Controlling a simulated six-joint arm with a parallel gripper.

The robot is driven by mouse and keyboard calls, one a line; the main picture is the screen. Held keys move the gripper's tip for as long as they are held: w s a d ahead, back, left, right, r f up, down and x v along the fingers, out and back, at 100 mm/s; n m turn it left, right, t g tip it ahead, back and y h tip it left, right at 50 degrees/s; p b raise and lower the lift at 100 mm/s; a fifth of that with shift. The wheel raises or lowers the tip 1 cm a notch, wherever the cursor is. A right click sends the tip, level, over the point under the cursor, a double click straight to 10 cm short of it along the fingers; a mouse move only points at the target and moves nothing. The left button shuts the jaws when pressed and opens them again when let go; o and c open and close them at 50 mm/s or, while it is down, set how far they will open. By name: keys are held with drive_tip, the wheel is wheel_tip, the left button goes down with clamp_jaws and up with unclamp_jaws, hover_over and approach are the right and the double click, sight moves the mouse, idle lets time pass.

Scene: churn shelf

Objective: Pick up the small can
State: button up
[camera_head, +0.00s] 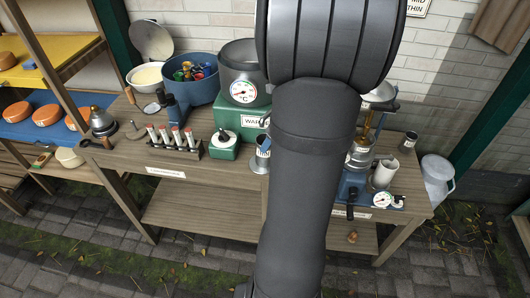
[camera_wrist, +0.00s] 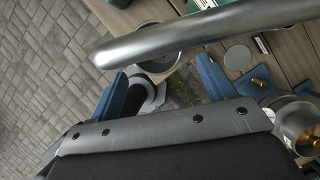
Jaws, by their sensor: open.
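My gripper (camera_wrist: 167,88) shows in the wrist view as two blue fingers set wide apart, with no object clearly gripped between them. In the head view my dark arm hides it. Below and between the fingers lies a pale grey round thing (camera_wrist: 160,92), partly hidden. A small grey metal can (camera_head: 262,158) stands at the bench front beside my arm, partly covered by it. A larger pale metal can (camera_head: 438,182) stands on the ground beyond that end. I cannot tell which is the small can.
A curved metal bar (camera_wrist: 200,32) crosses the wrist view close to the camera. The wooden bench (camera_head: 215,178) holds a blue tub (camera_head: 199,92), a pot with a dial (camera_head: 240,70), a tube rack (camera_head: 175,148) and a brass-and-steel device (camera_head: 361,150). Paving in front is clear.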

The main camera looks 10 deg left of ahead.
drive_tip(key=x, duration=0.5)
drive_tip(key=shift+a+r, duration=0.1)
drive_tip(key=shift+a, duration=0.1)
drive_tip(key=c, duration=1.1)
